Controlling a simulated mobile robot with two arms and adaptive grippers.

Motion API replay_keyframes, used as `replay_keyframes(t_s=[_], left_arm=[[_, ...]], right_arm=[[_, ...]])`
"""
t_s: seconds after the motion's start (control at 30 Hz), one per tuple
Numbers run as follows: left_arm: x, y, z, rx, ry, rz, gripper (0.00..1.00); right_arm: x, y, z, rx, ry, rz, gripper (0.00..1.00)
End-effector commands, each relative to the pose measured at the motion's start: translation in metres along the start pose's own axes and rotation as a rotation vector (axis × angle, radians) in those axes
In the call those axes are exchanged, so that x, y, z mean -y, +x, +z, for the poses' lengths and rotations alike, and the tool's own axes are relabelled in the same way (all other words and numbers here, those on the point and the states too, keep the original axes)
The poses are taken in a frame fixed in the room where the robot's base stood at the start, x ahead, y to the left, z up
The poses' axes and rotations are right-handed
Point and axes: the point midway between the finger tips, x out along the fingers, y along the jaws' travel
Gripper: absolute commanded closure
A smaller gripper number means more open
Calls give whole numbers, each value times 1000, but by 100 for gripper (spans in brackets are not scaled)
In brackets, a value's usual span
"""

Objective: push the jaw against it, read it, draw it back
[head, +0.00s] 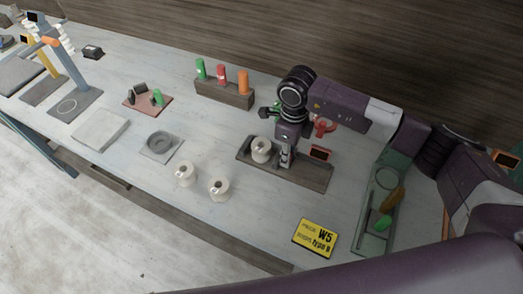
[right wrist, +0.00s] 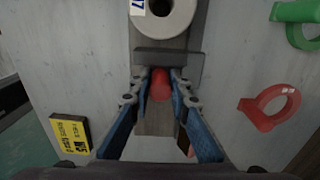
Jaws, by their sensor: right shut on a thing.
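A gauge with a dark base (head: 315,180) and a small display (head: 319,154) stands right of centre in the head view; its reading is too small to make out. A pale clay cylinder with a hole (head: 261,146) sits upright on it; it shows in the right wrist view (right wrist: 165,28) with a label on it. The grey jaw (right wrist: 168,57) is right beside the cylinder; whether they touch, I cannot tell. My right gripper (right wrist: 161,80) is shut on the jaw's red knob (right wrist: 160,88). My left gripper is not in view.
Two similar cylinders (head: 185,176) (head: 219,189) stand left of the gauge. A yellow card (head: 316,238) reads "W5 type B". A red ring-handled thing (head: 324,127) is behind the gauge. A green tray (head: 372,218) lies to the right. A wooden block with coloured pegs (head: 224,93) stands behind.

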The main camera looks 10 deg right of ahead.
Motion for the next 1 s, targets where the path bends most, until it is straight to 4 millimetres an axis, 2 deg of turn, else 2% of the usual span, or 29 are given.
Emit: replay_keyframes(t_s=[0.23, 0.57, 1.0], left_arm=[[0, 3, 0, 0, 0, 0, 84], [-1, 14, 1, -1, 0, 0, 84], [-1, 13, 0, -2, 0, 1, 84]], right_arm=[[0, 1, 3, 1, 0, -1, 100], [1, 1, 20, 2, 0, -2, 100], [0, 0, 20, 0, 1, -1, 100]])
